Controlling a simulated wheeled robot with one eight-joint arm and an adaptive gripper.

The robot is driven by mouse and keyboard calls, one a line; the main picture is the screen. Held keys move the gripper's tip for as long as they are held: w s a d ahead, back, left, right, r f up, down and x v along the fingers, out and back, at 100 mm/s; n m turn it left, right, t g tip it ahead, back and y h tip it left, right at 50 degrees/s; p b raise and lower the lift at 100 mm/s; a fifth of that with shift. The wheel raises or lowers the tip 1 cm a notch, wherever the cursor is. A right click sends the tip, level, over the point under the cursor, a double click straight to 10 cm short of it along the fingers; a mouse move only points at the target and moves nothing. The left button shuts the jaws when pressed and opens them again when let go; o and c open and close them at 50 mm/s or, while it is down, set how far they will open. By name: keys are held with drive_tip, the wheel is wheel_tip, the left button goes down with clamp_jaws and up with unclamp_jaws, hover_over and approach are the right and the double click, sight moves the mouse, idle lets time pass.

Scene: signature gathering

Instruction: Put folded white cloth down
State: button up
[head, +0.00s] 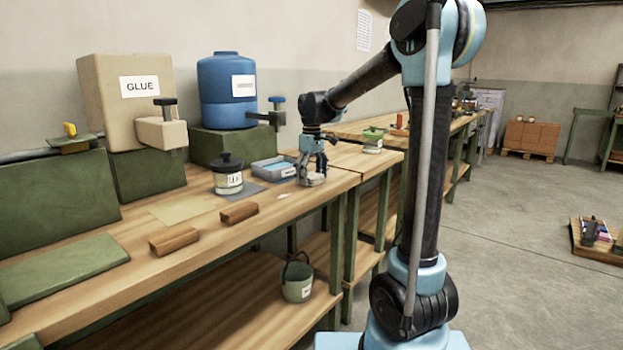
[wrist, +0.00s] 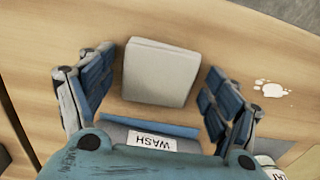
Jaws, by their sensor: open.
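The folded white cloth (wrist: 160,72) lies on the wooden bench between the two spread fingers of my gripper (wrist: 160,66) in the wrist view. There is a gap on each side of it. In the head view my gripper (head: 312,162) points down over the cloth (head: 313,181) near the bench's right end. The cloth looks grey there and is partly covered by the fingers. My gripper is open.
A grey tray (head: 262,172) with blue contents stands close beside the cloth; its WASH label (wrist: 152,141) shows in the wrist view. A lidded jar (head: 228,177) and two brown blocks (head: 173,240) are further left. A white spill (wrist: 270,90) marks the bench.

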sight(312, 175)
drive_tip(key=shift+r, duration=0.1)
wheel_tip(312, 175, up, 12)
drive_tip(key=s+d+f+m, duration=0.3)
drive_tip(key=s+d+f, duration=0.1)
drive_tip(key=s+d, duration=0.45)
drive_tip(key=s+d+f+m, duration=0.2)
drive_tip(key=s+d+f, duration=0.2)
drive_tip(key=s+f, duration=0.3)
drive_tip(key=s+d+f+m+t, duration=0.1)
drive_tip(key=s+d+f, duration=0.3)
drive_tip(key=s+f, duration=0.4)
drive_tip(key=s+d+f+m+t, duration=0.1)
drive_tip(key=s+d+f+m, duration=0.3)
drive_tip(key=s+f, duration=0.4)
drive_tip(key=shift+s+d, duration=0.2)
drive_tip(key=shift+d, duration=0.35)
drive_tip(key=shift+w+f, duration=0.15)
drive_tip(key=shift+w, duration=0.25)
